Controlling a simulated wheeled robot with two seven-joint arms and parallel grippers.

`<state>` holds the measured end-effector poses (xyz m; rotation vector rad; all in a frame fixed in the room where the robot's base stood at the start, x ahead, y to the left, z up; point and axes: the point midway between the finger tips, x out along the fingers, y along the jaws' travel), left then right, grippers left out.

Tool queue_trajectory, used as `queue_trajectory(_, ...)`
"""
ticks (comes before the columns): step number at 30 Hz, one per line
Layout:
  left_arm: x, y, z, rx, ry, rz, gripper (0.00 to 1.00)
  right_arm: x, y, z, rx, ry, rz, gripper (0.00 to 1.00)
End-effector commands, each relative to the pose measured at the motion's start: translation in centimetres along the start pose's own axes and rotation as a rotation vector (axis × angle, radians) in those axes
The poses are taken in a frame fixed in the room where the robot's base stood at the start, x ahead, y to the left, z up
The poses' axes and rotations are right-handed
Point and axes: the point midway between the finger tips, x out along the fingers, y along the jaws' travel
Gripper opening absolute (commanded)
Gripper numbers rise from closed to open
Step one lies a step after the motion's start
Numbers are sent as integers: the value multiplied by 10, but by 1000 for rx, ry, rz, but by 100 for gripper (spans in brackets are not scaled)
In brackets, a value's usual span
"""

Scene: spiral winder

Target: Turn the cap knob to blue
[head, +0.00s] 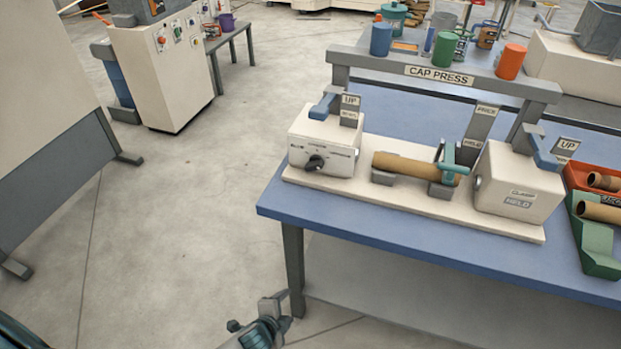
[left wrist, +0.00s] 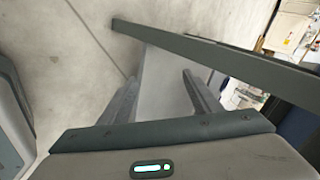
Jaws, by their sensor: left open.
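The cap knob (head: 315,162) is a small dark knob on the front of the white left-hand box (head: 326,140) of the cap press. Small lettering surrounds it, too small to read surely, and I cannot tell which mark its pointer faces. My left gripper (head: 274,304) is low in front of the blue table, below its front left corner and well apart from the knob. In the left wrist view its two fingers (left wrist: 160,88) are spread with nothing between them. My right gripper is in neither view.
The press stands on a blue table (head: 400,245) with a brown tube (head: 405,165) in its cradle. A blue lever (head: 322,106) tops the left box. Green and red trays (head: 597,245) lie at the right. Open floor (head: 200,230) is left of the table.

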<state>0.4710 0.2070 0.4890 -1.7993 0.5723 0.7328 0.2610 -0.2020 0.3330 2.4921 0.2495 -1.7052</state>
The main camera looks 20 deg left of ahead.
Motion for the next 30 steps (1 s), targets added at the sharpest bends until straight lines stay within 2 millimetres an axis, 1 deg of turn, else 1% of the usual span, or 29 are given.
queue_trajectory(1, -5, -26, -11, 92, 9, -50, 58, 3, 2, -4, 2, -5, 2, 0)
queue_trajectory(2, -11, -41, -18, 148, 8, -78, 58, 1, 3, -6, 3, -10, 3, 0)
queue_trajectory(3, -20, -60, -27, 221, 5, -116, 58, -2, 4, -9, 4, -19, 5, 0)
queue_trajectory(5, -37, -86, -39, 324, -3, -172, 58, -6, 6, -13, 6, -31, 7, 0)
queue_trajectory(6, -50, -103, -46, 391, -11, -212, 58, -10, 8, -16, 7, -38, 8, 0)
queue_trajectory(8, -72, -128, -58, 491, -26, -274, 58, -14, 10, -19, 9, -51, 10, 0)
queue_trajectory(9, -88, -144, -65, 561, -38, -320, 58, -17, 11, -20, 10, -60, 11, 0)
queue_trajectory(11, -114, -166, -74, 661, -60, -387, 58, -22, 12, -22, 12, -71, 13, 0)
queue_trajectory(12, -131, -178, -79, 718, -77, -426, 58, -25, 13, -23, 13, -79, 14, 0)
queue_trajectory(14, -155, -194, -85, 798, -102, -484, 58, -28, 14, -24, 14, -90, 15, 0)
queue_trajectory(16, -185, -216, -92, 936, -143, -573, 58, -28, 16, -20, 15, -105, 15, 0)
queue_trajectory(19, -219, -239, -102, 1123, -207, -687, 58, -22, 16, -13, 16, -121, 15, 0)
queue_trajectory(22, -244, -252, -107, 1245, -261, -760, 58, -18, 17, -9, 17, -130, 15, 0)
queue_trajectory(24, -254, -256, -109, 1295, -287, -791, 58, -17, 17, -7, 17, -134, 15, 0)
queue_trajectory(26, -260, -259, -109, 1318, -301, -805, 58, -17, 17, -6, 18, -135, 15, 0)
queue_trajectory(30, -263, -260, -110, 1330, -308, -812, 58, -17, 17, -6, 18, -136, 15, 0)
